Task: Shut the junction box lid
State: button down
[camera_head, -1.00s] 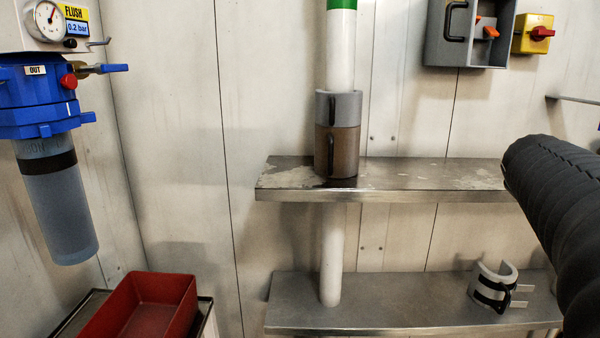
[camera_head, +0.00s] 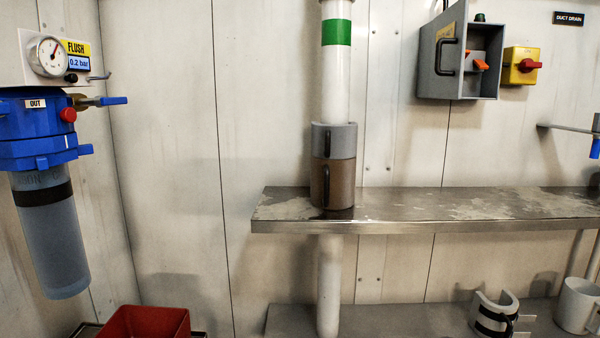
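The junction box (camera_head: 482,85) is a grey open-fronted box on the back wall at the upper right. Its lid (camera_head: 437,75) stands open on the left side, swung outward, with a black handle (camera_head: 446,56) on it. A yellowish label shows on the lid. Inside the box an orange lever (camera_head: 480,65) is visible. My gripper is not in view.
A yellow switch box with a red knob (camera_head: 530,65) is close right of the junction box. Below runs a metal shelf (camera_head: 450,210) with a clear right part. A white pipe with a grey and brown clamp (camera_head: 333,185) stands left.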

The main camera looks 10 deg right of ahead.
aim_at(449, 29)
jog(key=k, duration=0.5)
jog(key=u, duration=0.95)
jog(key=i, duration=0.75)
jog(key=z, duration=0.75)
